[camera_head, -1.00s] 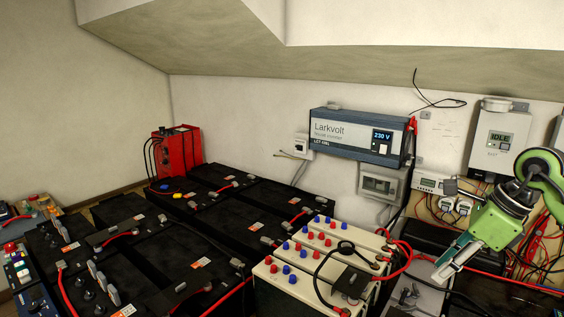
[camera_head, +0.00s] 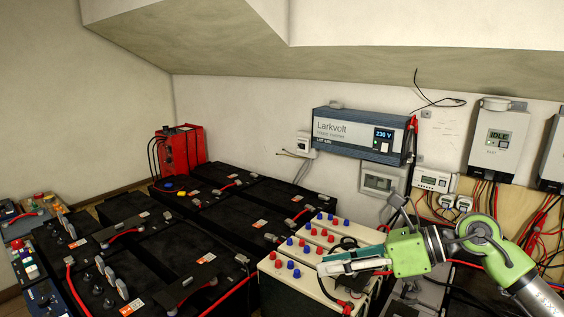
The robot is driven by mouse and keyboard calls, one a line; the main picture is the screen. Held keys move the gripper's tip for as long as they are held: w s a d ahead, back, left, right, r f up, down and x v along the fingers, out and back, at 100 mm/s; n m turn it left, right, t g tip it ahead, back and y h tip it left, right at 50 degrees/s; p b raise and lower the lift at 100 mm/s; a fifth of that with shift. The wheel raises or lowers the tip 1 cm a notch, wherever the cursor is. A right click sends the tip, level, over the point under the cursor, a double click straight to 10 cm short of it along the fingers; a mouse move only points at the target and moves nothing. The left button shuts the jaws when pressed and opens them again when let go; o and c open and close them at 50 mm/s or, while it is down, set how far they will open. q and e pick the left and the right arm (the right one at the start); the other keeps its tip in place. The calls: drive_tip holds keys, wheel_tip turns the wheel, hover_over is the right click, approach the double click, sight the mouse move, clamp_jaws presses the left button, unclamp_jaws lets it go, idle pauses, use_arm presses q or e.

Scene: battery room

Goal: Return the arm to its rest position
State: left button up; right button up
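My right arm comes in from the lower right, with a green and grey wrist. Its gripper (camera_head: 332,264) points left, above the cream batteries with red and blue caps (camera_head: 292,270). The grey and teal fingers overlap from this side, so I cannot tell whether they are open or shut. I see no object in them. The gripper hides part of the cream battery tops. I cannot tell whether it touches them. My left gripper is not in view.
Several black batteries (camera_head: 215,215) fill the floor at the left and middle. A red unit (camera_head: 181,150) stands behind them. The Larkvolt inverter (camera_head: 357,135) and an IDLE-display box (camera_head: 497,140) hang on the wall. Loose red cables (camera_head: 540,217) hang behind my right arm.

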drive_tip(key=a+r+m+t+y, duration=0.4)
drive_tip(key=a+r+m+y, duration=0.2)
drive_tip(key=a+r, duration=0.1)
drive_tip(key=w+d+m+t+h, duration=0.2)
drive_tip(key=d+m+t+h, duration=0.35)
drive_tip(key=m+t, duration=0.75)
drive_tip(key=d+f+m+g+h, duration=0.2)
drive_tip(key=d+f+m+h, duration=0.9)
drive_tip(key=m, duration=0.5)
drive_tip(key=s+d+f+m+g+h, duration=0.25)
drive_tip(key=s+f+m+g, duration=0.2)
drive_tip(key=f, duration=0.75)
drive_tip(key=s+a+f+m+g, duration=0.1)
drive_tip(key=s+f+m+g, duration=0.2)
drive_tip(key=s+f+g, duration=0.7)
drive_tip(key=s+a+f+m+g, duration=0.15)
drive_tip(key=s+f, duration=0.55)
drive_tip(key=s, duration=0.9)
wheel_tip(320, 180, down, 30)
drive_tip(key=s+b, duration=0.2)
drive_tip(key=b, duration=0.1)
drive_tip(key=s+d+f+g+b, duration=0.1)
drive_tip(key=s+d+f+b, duration=0.2)
drive_tip(key=s+f, duration=1.4)
drive_tip(key=shift+d+f+g+y, duration=0.3)
drive_tip(key=shift+d+f+g, duration=0.1)
drive_tip(key=shift+f, duration=0.4)
